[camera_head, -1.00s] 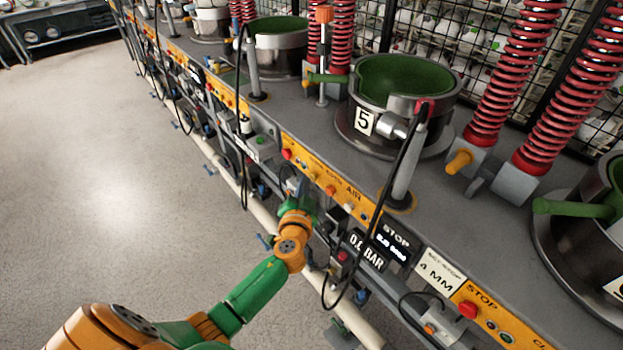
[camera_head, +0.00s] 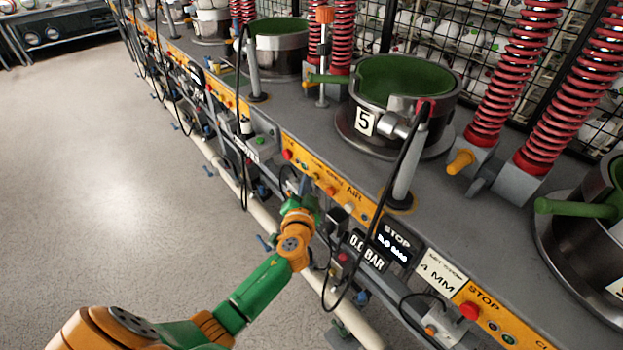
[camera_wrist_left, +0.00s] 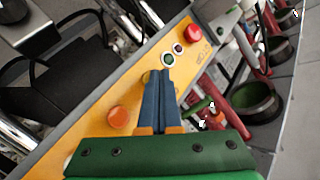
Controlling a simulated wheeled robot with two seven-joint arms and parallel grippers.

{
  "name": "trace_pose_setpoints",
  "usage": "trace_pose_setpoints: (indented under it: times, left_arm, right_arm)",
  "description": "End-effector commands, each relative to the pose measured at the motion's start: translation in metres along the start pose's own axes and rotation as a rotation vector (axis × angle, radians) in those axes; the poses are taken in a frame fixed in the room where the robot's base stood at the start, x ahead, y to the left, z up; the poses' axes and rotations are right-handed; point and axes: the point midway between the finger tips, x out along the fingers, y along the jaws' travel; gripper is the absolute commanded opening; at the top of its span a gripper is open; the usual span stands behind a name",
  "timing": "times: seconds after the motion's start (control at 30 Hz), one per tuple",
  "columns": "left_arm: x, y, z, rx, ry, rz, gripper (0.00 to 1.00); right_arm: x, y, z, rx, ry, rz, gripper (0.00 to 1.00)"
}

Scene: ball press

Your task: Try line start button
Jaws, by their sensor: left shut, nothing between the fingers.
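My left gripper (camera_wrist_left: 159,76) is shut and empty, its blue fingertips together over the yellow button panel (camera_wrist_left: 88,118). Just past the tips is a small green button (camera_wrist_left: 169,59), beside a small dark button (camera_wrist_left: 178,48) and a larger red button (camera_wrist_left: 193,33). I cannot tell whether the tips touch the panel. An orange button (camera_wrist_left: 118,116) is left of the fingers. In the head view my left gripper (camera_head: 301,204) is at the front of the yellow panel (camera_head: 362,204), its fingers mostly hidden. No line start label is readable. My right gripper is not in view.
A dark pot marked 5 (camera_head: 400,98) stands on the grey bench above the panel. Displays reading STOP (camera_head: 396,240) and BAR (camera_head: 366,252) are right of the gripper. Black cables loop along the front. Floor at left is clear.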

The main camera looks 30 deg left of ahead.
Motion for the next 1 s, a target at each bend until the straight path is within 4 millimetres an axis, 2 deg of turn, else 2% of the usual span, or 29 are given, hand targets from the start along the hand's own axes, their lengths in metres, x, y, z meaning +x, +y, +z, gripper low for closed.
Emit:
trace_pose_setpoints:
  times: [0.37,0.7,1.0]
  left_arm:
    - [0.000,0.000,-0.001,0.000,0.001,0.000,0.00]
    - [-0.011,-0.008,0.007,0.000,0.001,0.000,0.00]
    - [-0.012,-0.009,0.009,0.000,0.000,0.000,0.00]
  right_arm:
    - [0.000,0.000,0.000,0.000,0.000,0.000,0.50]
    - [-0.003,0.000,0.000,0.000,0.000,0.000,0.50]
    - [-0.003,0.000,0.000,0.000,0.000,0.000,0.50]
